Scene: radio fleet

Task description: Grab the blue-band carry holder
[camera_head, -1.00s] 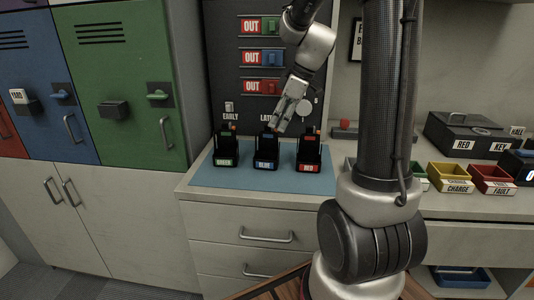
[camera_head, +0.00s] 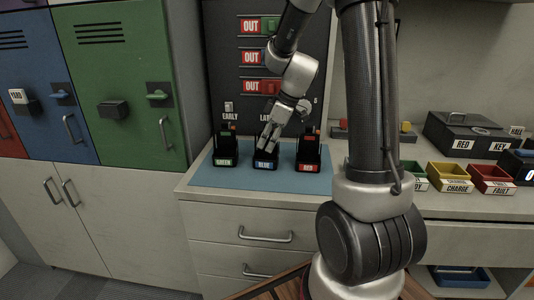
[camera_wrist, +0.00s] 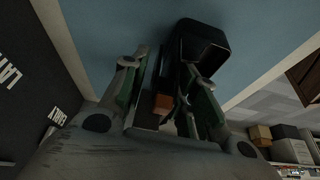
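The blue-band holder (camera_head: 265,160), a black open-topped cradle with a blue BLUE label, stands upright in the middle of the blue mat (camera_head: 208,178). My gripper (camera_head: 267,140) points down at it from above and covers part of its upper back. In the wrist view, the black holder (camera_wrist: 203,40) lies beyond and partly between the two fingers of my gripper (camera_wrist: 160,72). The fingers are apart, with the holder's back part and a small orange piece between them. Whether they touch it is not clear.
The green-label holder (camera_head: 225,155) stands to the left and the red-label holder (camera_head: 308,158) close to the right on the mat. A dark OUT panel (camera_head: 230,70) rises behind. Yellow CHARGE (camera_head: 450,178) and red FAULT bins (camera_head: 492,180) stand farther right.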

